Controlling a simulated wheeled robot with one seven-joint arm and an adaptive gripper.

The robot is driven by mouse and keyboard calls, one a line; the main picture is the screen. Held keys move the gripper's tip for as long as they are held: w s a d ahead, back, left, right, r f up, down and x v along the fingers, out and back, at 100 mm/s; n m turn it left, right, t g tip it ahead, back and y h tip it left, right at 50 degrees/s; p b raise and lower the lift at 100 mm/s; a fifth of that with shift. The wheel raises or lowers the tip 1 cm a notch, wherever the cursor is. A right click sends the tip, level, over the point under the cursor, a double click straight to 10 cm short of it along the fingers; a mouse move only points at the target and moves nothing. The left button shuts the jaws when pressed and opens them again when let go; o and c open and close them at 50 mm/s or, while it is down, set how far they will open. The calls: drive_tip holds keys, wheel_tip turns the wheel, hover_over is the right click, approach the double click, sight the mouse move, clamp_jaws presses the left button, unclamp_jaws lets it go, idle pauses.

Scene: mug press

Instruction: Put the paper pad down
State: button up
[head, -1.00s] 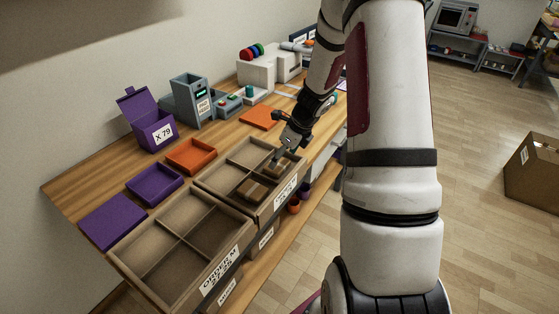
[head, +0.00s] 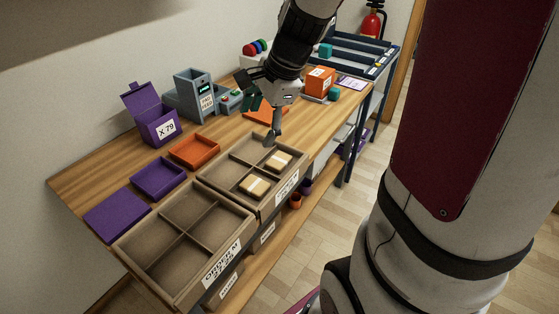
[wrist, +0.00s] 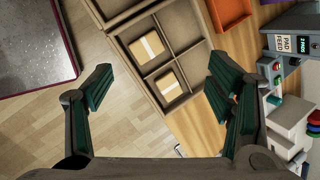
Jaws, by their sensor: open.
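Two paper pads, tan blocks with a pale band, lie flat in the tray with crossed dividers (head: 213,182). One pad (head: 278,162) is in the right compartment, the other pad (head: 254,186) in the front compartment. The wrist view shows one pad (wrist: 152,45) and the other pad (wrist: 168,84) in neighbouring compartments of the tray (wrist: 120,47). My gripper (head: 261,119) is open and empty, above the tray's far side. Its spread fingers (wrist: 160,80) show in the wrist view with both pads beyond, apart from them.
An empty divided tray (head: 150,250) stands in front. Purple trays (head: 158,178), an orange tray (head: 195,150), a purple lidded box (head: 152,120) and a grey pad feed machine (head: 195,95) stand along the bench. An orange box (head: 320,80) is at the back.

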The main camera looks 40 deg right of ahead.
drive_tip(key=s+a+r+n+h, duration=0.1)
drive_tip(key=s+a+r+n, duration=0.2)
drive_tip(key=s+n, duration=0.6)
drive_tip(key=s+a+r+n+h, duration=0.1)
drive_tip(key=s+a+r+n, duration=0.3)
drive_tip(key=s+n, duration=0.6)
drive_tip(key=shift+s+a, duration=0.2)
drive_tip(key=shift+a, duration=0.9)
